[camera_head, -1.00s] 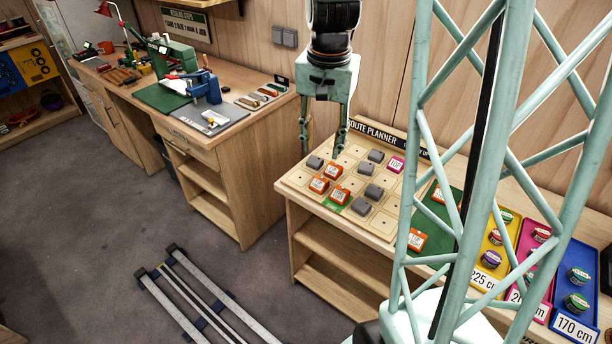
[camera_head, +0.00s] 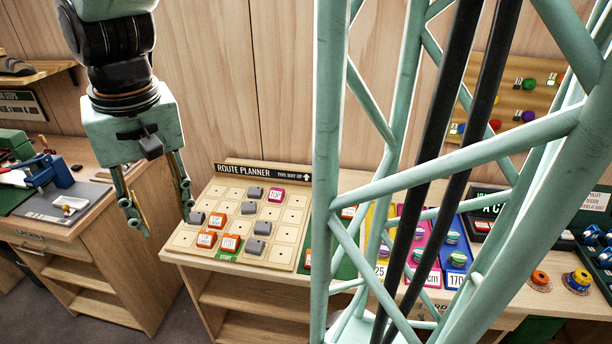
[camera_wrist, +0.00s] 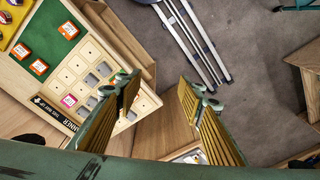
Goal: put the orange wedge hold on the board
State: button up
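The route planner board (camera_head: 290,217) lies on a low bench in the head view and also shows in the wrist view (camera_wrist: 86,52). Orange blocks (camera_head: 220,208) (camera_head: 207,238) (camera_head: 230,243) sit on its near-left cells, with grey blocks (camera_head: 255,192) and a pink block (camera_head: 276,194).
My lattice column crosses the head view and hides part of the green mat. Coloured trays, such as the blue one (camera_head: 459,236), lie right of it. A workbench (camera_head: 75,222) stands at left. A wall panel (camera_head: 510,100) carries small holds.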

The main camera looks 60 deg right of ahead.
jog(key=s+a+r+n+t, duration=0.1)
jog(key=s+a+r+n, duration=0.2)
jog(key=s, duration=0.5)
jog(key=s+a+r+n+t, duration=0.1)
jog(key=s+a+r+n, duration=0.1)
jog(key=s+a+r, duration=0.4)
jog(key=shift+s+a+n, duration=0.15)
jog(key=shift+s+n, duration=0.25)
jog(key=shift+s, duration=0.65)
